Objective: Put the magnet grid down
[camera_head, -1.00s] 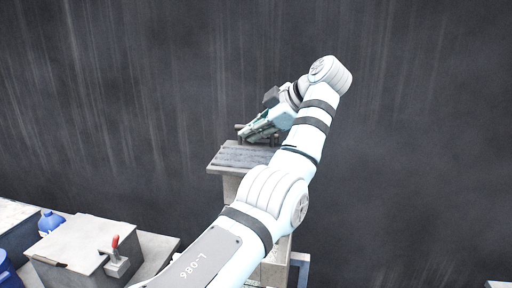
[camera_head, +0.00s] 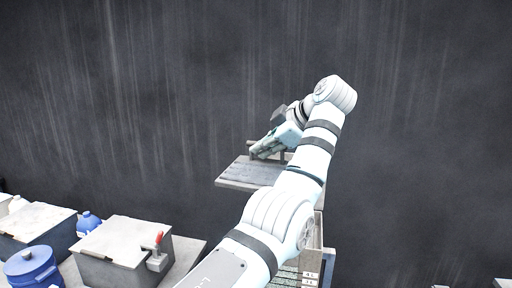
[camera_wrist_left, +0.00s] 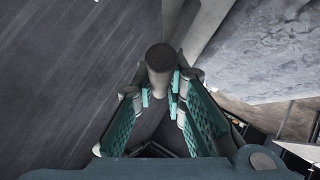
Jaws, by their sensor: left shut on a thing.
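The magnet grid (camera_head: 248,173) is a flat grey ribbed slab with a dark bar handle at its far side. It is in the middle of the head view, beside my left forearm. My left gripper (camera_head: 262,150) is shut on the handle, above the slab. In the left wrist view the two green fingers (camera_wrist_left: 160,92) close around the round grey handle (camera_wrist_left: 159,62); the grid's pale face (camera_wrist_left: 265,48) fills the upper right. My arm hides the grid's right end. My right gripper is not in view.
At lower left are grey boxes with pale lids (camera_head: 122,240), a red-handled clamp (camera_head: 157,242), a blue pot (camera_head: 33,268) and a blue bottle (camera_head: 88,224). A pale frame with green panels (camera_head: 287,276) stands partly hidden under my arm. A dark streaked surface fills the back.

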